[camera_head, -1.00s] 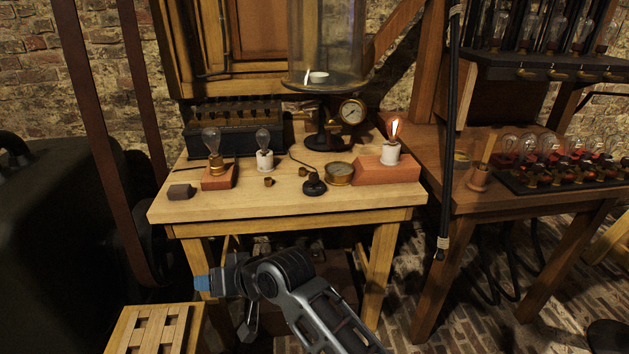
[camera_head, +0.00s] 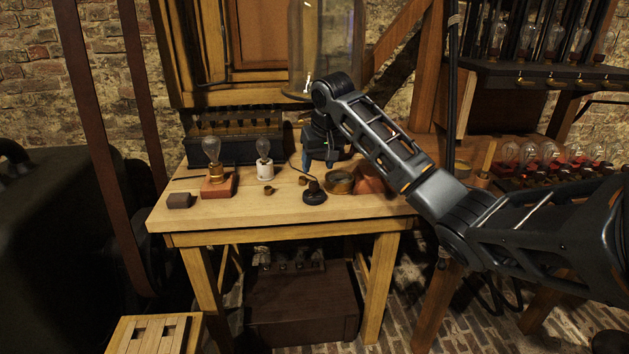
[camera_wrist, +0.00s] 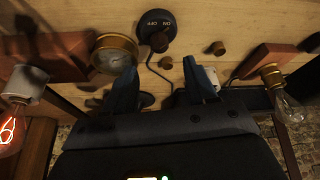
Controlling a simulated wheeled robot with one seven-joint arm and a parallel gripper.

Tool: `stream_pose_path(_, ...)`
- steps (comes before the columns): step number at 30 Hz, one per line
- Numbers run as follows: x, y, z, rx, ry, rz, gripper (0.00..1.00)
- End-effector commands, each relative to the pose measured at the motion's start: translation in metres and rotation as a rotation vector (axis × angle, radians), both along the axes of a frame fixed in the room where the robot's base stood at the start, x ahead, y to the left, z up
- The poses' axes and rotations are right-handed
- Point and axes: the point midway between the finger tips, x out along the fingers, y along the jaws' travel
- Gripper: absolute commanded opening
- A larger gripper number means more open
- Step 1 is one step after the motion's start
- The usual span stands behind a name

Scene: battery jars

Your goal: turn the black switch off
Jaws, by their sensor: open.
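The black switch (camera_head: 314,193) stands on the wooden table, right of centre. In the wrist view the switch (camera_wrist: 157,22) shows a round black base with ON and OFF marks and a dark knob. I cannot tell which mark the knob is set to. My gripper (camera_head: 318,163) is open and empty, fingers pointing down, just above and behind the switch. In the wrist view my gripper's fingertips (camera_wrist: 160,68) are apart, with the switch just beyond them and nothing between them but a cable and table. A bulb (camera_wrist: 8,130) at the left of the wrist view glows.
A brass gauge (camera_head: 340,182) lies close right of the switch. Small brass pieces (camera_head: 268,190) lie left of it. Two unlit bulbs (camera_head: 213,153) (camera_head: 264,150) stand further left. A glass bell jar (camera_head: 310,50) is behind.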

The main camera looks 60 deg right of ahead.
Motion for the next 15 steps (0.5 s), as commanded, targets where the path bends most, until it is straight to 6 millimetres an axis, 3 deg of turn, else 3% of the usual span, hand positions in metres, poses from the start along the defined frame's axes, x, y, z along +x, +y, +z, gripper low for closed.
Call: stream_pose_path(15, 0.02, -0.015, -0.062, -0.001, 0.002, 0.0, 0.56)
